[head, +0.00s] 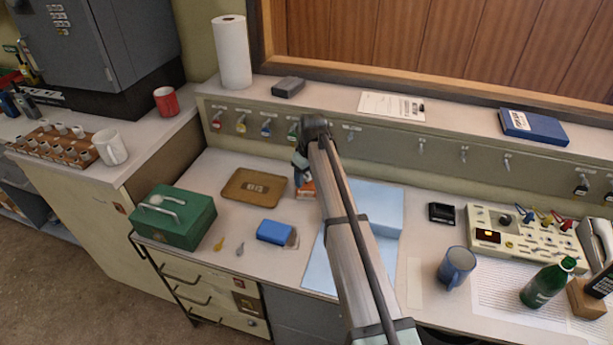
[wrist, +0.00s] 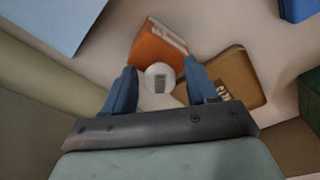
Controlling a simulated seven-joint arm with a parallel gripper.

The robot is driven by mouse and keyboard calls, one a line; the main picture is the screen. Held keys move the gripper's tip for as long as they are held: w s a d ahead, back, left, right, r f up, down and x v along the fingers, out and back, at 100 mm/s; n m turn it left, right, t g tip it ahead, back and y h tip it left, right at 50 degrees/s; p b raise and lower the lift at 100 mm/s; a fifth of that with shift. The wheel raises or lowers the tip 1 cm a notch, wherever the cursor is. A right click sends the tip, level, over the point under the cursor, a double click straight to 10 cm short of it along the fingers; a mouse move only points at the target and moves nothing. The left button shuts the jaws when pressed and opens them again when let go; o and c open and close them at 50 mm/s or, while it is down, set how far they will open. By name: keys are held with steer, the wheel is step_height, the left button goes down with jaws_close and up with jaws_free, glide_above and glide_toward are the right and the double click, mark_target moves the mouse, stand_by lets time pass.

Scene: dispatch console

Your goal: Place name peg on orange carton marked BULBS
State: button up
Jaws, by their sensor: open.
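The orange carton (wrist: 160,46) stands on the desk against the back panel, with white lettering on one side that is too small to read. In the head view the carton (head: 306,188) is mostly hidden behind my arm. A white round-topped peg (wrist: 160,70) with a grey label shows between my fingers, at the carton's near edge in the wrist view. I cannot tell whether it touches the carton. My gripper (wrist: 160,74) is open, with one blue finger on either side of the peg. In the head view my gripper (head: 301,160) is just above the carton.
A brown tray (head: 235,197) lies left of the carton, and a green cash box (head: 177,225) is farther left. A blue box (head: 273,231) lies in front. A pale blue folder (head: 375,205) is to the right. A wooden rack (head: 32,153) holds several white-topped pegs.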

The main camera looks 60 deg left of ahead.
mark_target(310, 178)
steer(key=shift+r, duration=0.1)
step_height(310, 178, up, 12)
steer(key=d, duration=0.1)
steer(key=shift+w+d, duration=0.15)
steer(key=shift+d, duration=0.1)
stand_by(0.7)
